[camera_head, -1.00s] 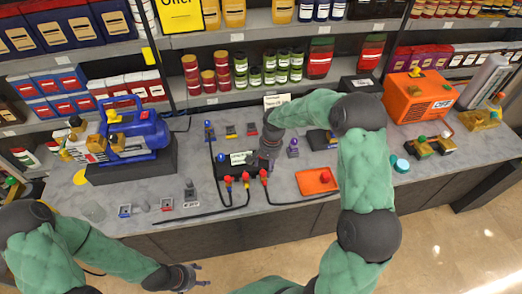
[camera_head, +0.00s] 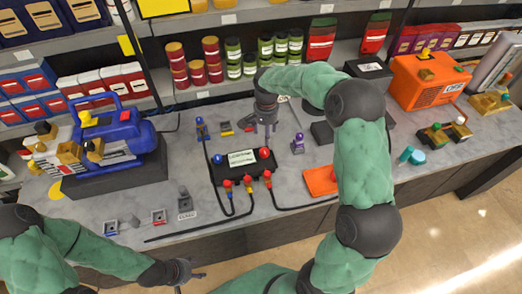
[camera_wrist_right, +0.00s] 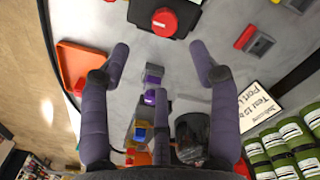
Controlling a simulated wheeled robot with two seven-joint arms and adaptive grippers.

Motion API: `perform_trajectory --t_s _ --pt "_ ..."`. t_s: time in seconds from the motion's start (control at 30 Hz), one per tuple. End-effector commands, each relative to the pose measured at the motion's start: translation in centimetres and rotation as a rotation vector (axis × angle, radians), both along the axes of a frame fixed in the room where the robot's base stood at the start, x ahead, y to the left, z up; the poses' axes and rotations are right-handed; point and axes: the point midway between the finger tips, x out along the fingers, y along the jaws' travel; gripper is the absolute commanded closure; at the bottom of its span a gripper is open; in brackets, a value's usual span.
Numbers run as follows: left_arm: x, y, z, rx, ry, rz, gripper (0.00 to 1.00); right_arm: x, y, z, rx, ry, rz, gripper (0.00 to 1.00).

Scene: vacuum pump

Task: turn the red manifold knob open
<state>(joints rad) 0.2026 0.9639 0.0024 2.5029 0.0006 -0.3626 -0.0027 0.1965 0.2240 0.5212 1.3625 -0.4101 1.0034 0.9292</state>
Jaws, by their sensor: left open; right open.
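The black manifold (camera_head: 245,174) lies on the grey worktop with a white label on top. Its red knob (camera_head: 264,153) is at the right end and a blue knob (camera_head: 217,159) at the left end. In the right wrist view the red knob (camera_wrist_right: 165,22) shows at the top, beyond my fingertips. My right gripper (camera_head: 264,129) is open and empty, behind and above the red knob, apart from it. Its spread fingers (camera_wrist_right: 159,48) show in the wrist view. My left gripper (camera_head: 190,272) is open and empty in front of the worktop's edge. The knob's turn angle is unclear.
Hoses run from the manifold's front fittings. A purple fitting (camera_head: 298,143) and an orange tray (camera_head: 321,181) are to its right, the tray partly behind my right arm. A blue pump (camera_head: 120,140) stands left; an orange machine (camera_head: 428,80) stands right. Shelves of jars line the back.

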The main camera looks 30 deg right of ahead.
Motion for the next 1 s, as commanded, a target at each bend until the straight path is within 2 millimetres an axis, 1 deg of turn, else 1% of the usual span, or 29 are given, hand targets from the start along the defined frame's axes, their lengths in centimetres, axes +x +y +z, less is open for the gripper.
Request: perform_trajectory --t_s 0.03,0.1,0.23,0.33,0.7,0.83,1.0 --pt "0.0 0.0 -1.0 0.000 0.000 0.000 0.44 0.0 0.0 -1.0 -0.001 -0.001 -0.001 0.38" --pt "0.0 0.0 -1.4 0.000 0.000 0.000 0.44 0.0 0.0 -1.3 -0.001 -0.001 -0.001 0.38" --pt "0.0 0.0 -1.6 0.000 0.000 0.000 0.44 0.0 0.0 -1.9 -0.001 0.001 -0.001 0.38" --pt "0.0 0.0 -1.6 0.000 0.000 0.000 0.44 -0.1 0.0 -2.9 0.000 0.002 -0.001 0.38" --pt "0.0 0.0 -2.4 0.000 0.000 0.000 0.44 0.0 0.0 -9.3 0.000 0.001 -0.001 0.38" --pt "0.0 0.0 -2.6 0.000 0.000 0.000 0.44 0.0 0.0 -10.9 0.000 0.001 -0.001 0.38" --pt "0.0 0.0 -2.7 0.000 0.000 0.000 0.44 0.0 -0.1 -11.9 -0.001 -0.001 -0.001 0.38"
